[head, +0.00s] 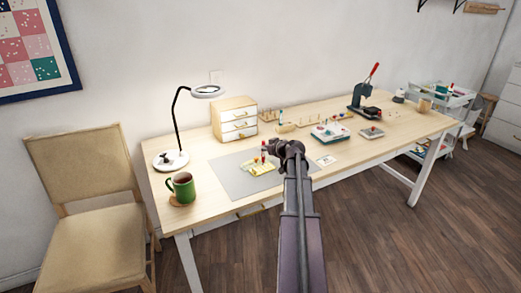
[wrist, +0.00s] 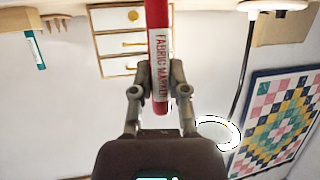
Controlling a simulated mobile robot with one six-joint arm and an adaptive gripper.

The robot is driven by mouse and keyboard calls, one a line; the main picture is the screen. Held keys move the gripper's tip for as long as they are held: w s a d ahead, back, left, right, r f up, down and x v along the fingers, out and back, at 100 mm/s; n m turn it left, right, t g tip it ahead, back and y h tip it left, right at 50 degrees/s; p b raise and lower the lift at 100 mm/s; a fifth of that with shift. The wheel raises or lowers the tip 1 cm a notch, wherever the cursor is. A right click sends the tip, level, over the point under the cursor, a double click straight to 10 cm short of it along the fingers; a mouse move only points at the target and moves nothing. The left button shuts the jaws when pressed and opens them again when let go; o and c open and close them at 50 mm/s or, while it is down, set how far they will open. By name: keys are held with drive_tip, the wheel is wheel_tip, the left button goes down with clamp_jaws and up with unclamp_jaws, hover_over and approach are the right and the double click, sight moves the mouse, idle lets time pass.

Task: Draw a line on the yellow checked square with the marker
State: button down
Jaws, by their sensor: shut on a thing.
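My gripper (head: 271,148) is shut on the red fabric marker (head: 263,153). In the wrist view, the two fingertips (wrist: 157,76) clasp the marker (wrist: 159,45) around its white label. The head view shows the marker roughly upright over the yellow checked square (head: 261,169), which lies on the grey mat (head: 232,182). I cannot tell whether the marker's lower end touches the square. My arm hides part of the mat to the right. The square does not show in the wrist view.
A small drawer unit (head: 235,121) stands behind the mat. A tray (head: 330,132) and a press (head: 364,99) are to the right.

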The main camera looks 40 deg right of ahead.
drive_tip(key=shift+s+d, duration=0.15)
drive_tip(key=shift+d, duration=0.8)
idle(1.2)
drive_tip(key=shift+r+p, duration=0.25)
drive_tip(key=shift+p, duration=0.05)
idle(0.3)
drive_tip(key=shift+f+b, duration=0.25)
drive_tip(key=shift+b, duration=0.05)
idle(1.3)
drive_tip(key=shift+w+a, duration=0.2)
drive_tip(key=shift+a, duration=1.3)
idle(2.2)
